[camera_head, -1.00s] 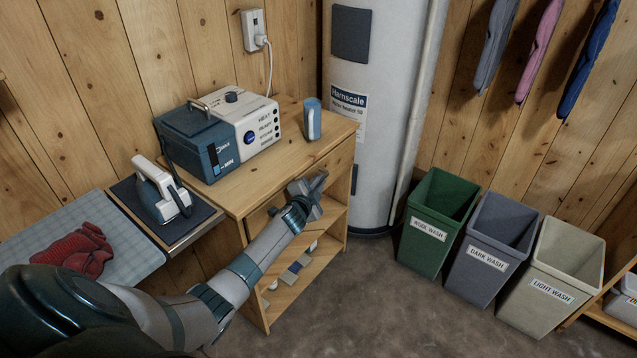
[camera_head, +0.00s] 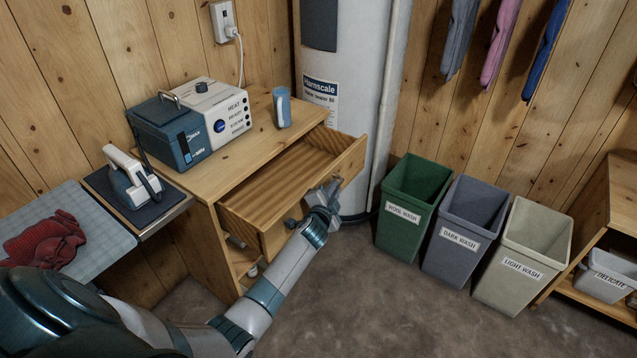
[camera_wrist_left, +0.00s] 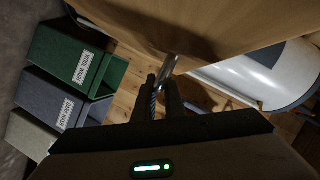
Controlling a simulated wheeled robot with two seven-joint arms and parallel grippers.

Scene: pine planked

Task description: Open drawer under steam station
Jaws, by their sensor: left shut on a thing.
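The wooden drawer (camera_head: 275,178) under the steam station (camera_head: 190,120) is pulled well out of its cabinet, and its inside looks empty. My left gripper (camera_head: 329,190) is at the drawer's front panel (camera_head: 312,195). In the left wrist view, my left gripper (camera_wrist_left: 164,90) is shut on a metal handle (camera_wrist_left: 168,68) on the drawer front. The steam station, a blue and white box, stands on the cabinet top. My right gripper is not in view.
A blue cup (camera_head: 282,107) stands on the cabinet top. An iron (camera_head: 132,177) rests on a dark pad at left, near red cloth (camera_head: 45,240) on an ironing board. Green (camera_head: 405,215), dark (camera_head: 465,235) and light (camera_head: 520,260) bins stand at right. The floor before them is clear.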

